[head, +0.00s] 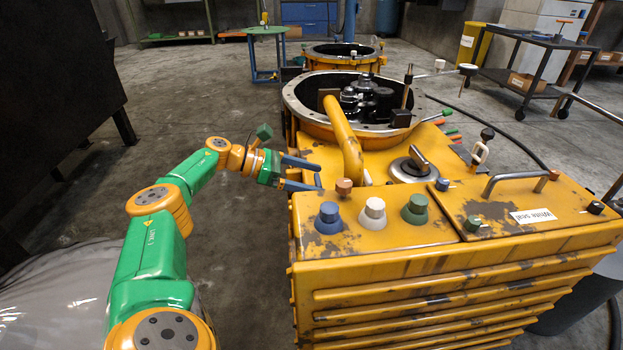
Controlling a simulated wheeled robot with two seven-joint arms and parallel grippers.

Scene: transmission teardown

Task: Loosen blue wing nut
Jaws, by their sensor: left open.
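A blue part (328,217) like a round knob on a wider base stands on the front left of the yellow transmission housing (400,257); I cannot make out wings on it. It is the leftmost of a row with a white one (373,212) and a green one (415,209). My left gripper (319,177) comes in from the left, its two dark blue fingers spread apart with nothing between them. It is beyond the blue part in the picture and apart from it. My right gripper is out of view.
A copper-coloured knob (343,187) stands close to my left fingertips. A thick yellow pipe (343,140) curves up behind it. A lid with a grey handle (517,178) and a "White seal" label lies to the right. Open floor lies left of the housing.

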